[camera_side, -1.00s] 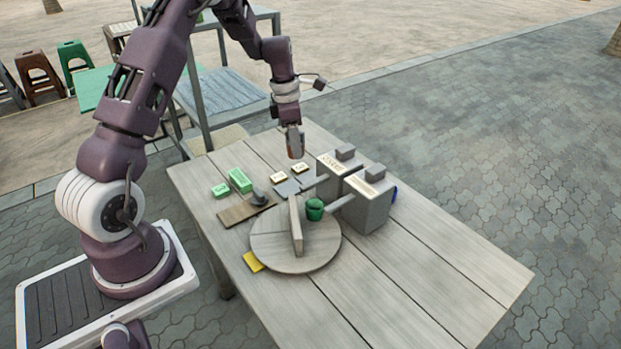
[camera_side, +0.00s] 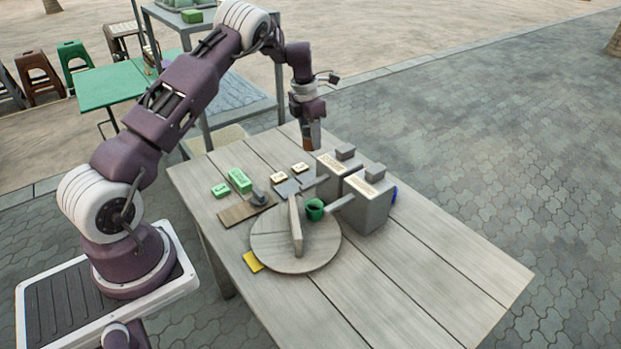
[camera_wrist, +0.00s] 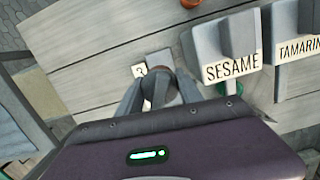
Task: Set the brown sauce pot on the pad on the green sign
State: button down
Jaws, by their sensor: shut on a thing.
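My gripper (camera_side: 311,146) is above the far part of the table, just behind and left of the labelled boxes. Its jaws are shut on a small brownish pot, partly hidden between the grey fingers in the wrist view (camera_wrist: 164,92). Two green signs with pale marks lie at the table's left, a larger one (camera_side: 239,180) and a smaller one (camera_side: 221,190). I cannot make out a separate pad on either. Small cream number tags (camera_side: 279,177) lie to their right; the wrist view shows one reading 3 (camera_wrist: 139,71).
Grey boxes labelled SESAME (camera_wrist: 232,68) and TAMARIND stand at the right. A terracotta thing (camera_wrist: 190,3) is cut off at the wrist view's top. The table's front right is clear.

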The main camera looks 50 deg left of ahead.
aim_at(312, 177)
notch_tip(312, 177, down, 11)
jog(key=shift+f, duration=0.1)
dwell(0.3)
jog(key=c, duration=0.8)
grip_release()
jog(key=shift+f, duration=0.1)
jog(key=shift+a, duration=0.1)
